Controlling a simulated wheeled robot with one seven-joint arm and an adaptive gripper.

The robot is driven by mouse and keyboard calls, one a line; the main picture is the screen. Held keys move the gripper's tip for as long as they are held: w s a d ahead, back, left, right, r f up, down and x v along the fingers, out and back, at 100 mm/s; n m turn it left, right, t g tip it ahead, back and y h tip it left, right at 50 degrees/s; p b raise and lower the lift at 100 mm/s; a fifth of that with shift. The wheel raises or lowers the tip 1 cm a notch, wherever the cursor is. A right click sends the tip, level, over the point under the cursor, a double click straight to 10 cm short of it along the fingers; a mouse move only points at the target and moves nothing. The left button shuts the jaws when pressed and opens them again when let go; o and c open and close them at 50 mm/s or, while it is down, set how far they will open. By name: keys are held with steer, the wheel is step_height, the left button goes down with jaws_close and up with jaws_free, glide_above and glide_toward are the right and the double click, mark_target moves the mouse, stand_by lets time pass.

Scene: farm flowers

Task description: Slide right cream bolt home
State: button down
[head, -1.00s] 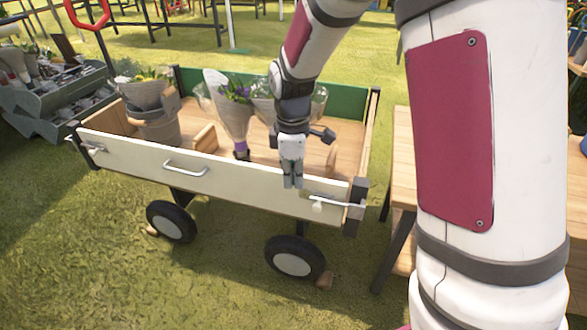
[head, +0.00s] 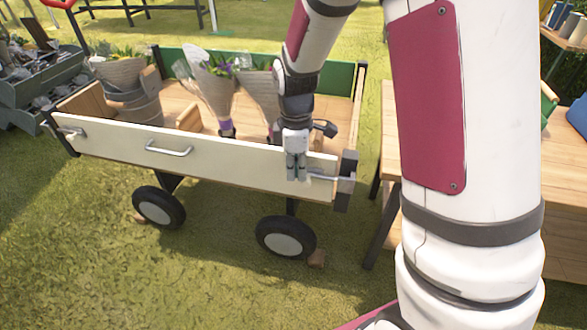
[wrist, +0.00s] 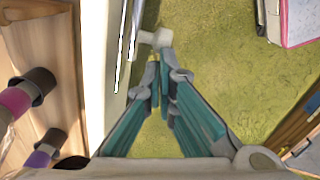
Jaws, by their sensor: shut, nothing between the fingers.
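The right cream bolt's rod (head: 324,178) lies along the right end of the wagon's cream side board (head: 225,160), beside the dark corner post (head: 347,168). Its pale knob is hidden by my gripper in the head view but shows in the wrist view (wrist: 155,38), just beyond the fingertips. My gripper (head: 297,177) points down at the outer face of the board, left of the post. In the wrist view the fingers (wrist: 166,72) are together and empty. I cannot tell whether they touch the knob, or how far the rod reaches into the post.
A left bolt (head: 72,131) and a metal handle (head: 168,150) are on the same board. Wrapped bouquets (head: 212,85) and a bucket (head: 134,98) stand in the wagon. A wooden table (head: 392,125) stands close on the right. Grass in front of the wagon is open.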

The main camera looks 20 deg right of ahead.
steer(key=shift+s+d+f, duration=0.2)
steer(key=shift+s+d, duration=0.15)
steer(key=shift+d, duration=0.15)
steer(key=w+a+r+p, duration=0.1)
steer(key=a+r+p, duration=0.2)
steer(key=r+p, duration=0.7)
steer(key=s+r+m+b, duration=0.35)
steer(key=s+r, duration=0.25)
steer(key=r, duration=0.3)
steer(key=s+r+m, duration=0.3)
steer(key=s+m, duration=0.2)
steer(key=s, duration=0.8)
steer(key=s+r+m, duration=0.4)
steer(key=s+m, duration=0.1)
steer(key=s, duration=0.9)
step_height(320, 180, up, 25)
steer(key=t+p, duration=0.4)
steer(key=p, duration=2)
steer(key=shift+w+d+f, duration=0.15)
steer(key=shift+w+d, duration=0.05)
steer(key=shift+w, duration=0.05)
